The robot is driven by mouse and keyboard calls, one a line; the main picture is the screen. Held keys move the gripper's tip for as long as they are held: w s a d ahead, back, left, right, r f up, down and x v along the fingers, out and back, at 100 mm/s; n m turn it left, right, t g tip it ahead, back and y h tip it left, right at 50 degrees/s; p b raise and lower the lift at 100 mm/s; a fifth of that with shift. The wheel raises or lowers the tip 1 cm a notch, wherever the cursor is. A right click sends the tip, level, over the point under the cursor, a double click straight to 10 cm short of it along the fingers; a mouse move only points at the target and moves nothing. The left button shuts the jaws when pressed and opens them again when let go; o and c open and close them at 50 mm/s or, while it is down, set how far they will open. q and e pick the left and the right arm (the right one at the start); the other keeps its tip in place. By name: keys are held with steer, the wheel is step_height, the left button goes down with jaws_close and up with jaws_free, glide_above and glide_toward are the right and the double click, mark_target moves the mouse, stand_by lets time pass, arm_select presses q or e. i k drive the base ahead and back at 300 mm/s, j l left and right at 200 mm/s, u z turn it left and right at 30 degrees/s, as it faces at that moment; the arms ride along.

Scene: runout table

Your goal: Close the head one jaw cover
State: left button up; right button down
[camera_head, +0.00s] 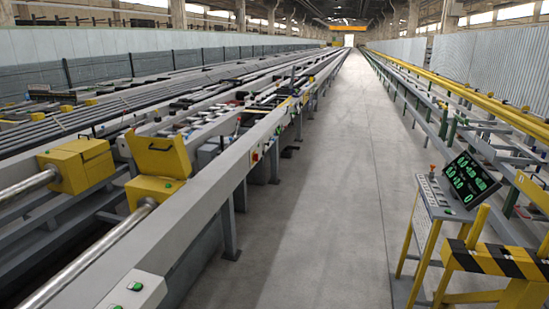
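Two yellow puller heads sit at the left on the runout table (190,198). The nearer one, the open head (152,190), has its yellow jaw cover (160,154) raised, tilted up above its body with a dark handle-like mark on its face. The other, the closed head (78,165), stands to its left and looks like a shut box. No label tells which is head one. A shiny round bar runs from each head toward the lower left. Neither of my grippers is in view.
A green-button box (134,288) sits on the near rail, with another button box (254,157) farther along. A clear concrete aisle (320,190) runs down the middle. A control stand (436,198) with a green-digit display (470,180) and a striped yellow-black barrier (495,260) stand at the right.

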mark_target(159, 157)
steer(key=i+u, duration=0.1)
steer(key=i, duration=0.35)
steer(key=i+l+u, duration=0.15)
steer(key=i, duration=0.3)
steer(key=i+l+u, duration=0.1)
steer(key=i, duration=0.35)
